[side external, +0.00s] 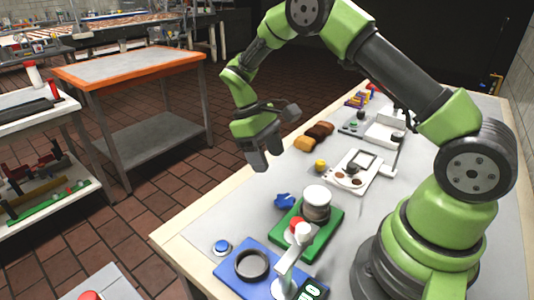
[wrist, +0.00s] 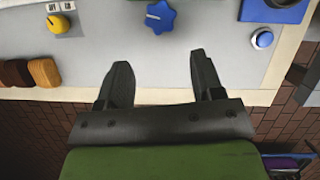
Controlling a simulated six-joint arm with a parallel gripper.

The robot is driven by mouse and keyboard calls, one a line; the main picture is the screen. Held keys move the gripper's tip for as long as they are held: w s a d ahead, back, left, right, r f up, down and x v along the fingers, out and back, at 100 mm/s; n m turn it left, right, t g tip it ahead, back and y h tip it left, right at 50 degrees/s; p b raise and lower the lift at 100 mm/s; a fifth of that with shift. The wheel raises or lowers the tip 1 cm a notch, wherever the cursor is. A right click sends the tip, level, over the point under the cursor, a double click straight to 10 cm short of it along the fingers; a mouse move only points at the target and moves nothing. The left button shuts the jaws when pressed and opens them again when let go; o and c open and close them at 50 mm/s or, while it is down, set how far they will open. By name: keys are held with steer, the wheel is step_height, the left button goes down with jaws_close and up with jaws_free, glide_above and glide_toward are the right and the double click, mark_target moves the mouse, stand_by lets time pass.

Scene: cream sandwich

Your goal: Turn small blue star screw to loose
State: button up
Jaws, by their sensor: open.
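The small blue star screw (side external: 284,201) is a star-shaped knob on the grey table top, beside the green board. It also shows near the top middle of the wrist view (wrist: 160,17). My gripper (side external: 276,138) is open and empty, raised above the table's edge. In the wrist view, its two dark fingers (wrist: 158,66) are spread wide, with the star screw beyond their tips and apart from them. Whether the screw is tight or loose cannot be told.
A green board (side external: 325,236) with a white-lidded jar (side external: 317,202) stands beside the screw. A blue scale-like base (side external: 232,270) and a round blue button (side external: 222,247) are nearer the camera. A yellow knob (side external: 320,165) and brown blocks (side external: 305,144) lie farther back.

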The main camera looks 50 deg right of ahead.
mark_target(285, 199)
steer(key=shift+o, duration=1.1)
steer(key=shift+d, duration=0.15)
steer(key=shift+m+y, duration=0.3)
steer(key=shift+m, duration=0.4)
steer(key=x, duration=1)
steer(key=shift+s+d, duration=0.1)
steer(key=shift+d, duration=0.1)
steer(key=c, duration=0.9)
steer(key=n+h, duration=0.1)
steer(key=n, duration=0.2)
steer(key=shift+a, duration=0.1)
steer(key=o, duration=0.9)
steer(key=shift+r, duration=0.15)
steer(key=v, duration=0.9)
steer(key=shift+a+r, duration=0.15)
steer(key=shift+r, duration=0.2)
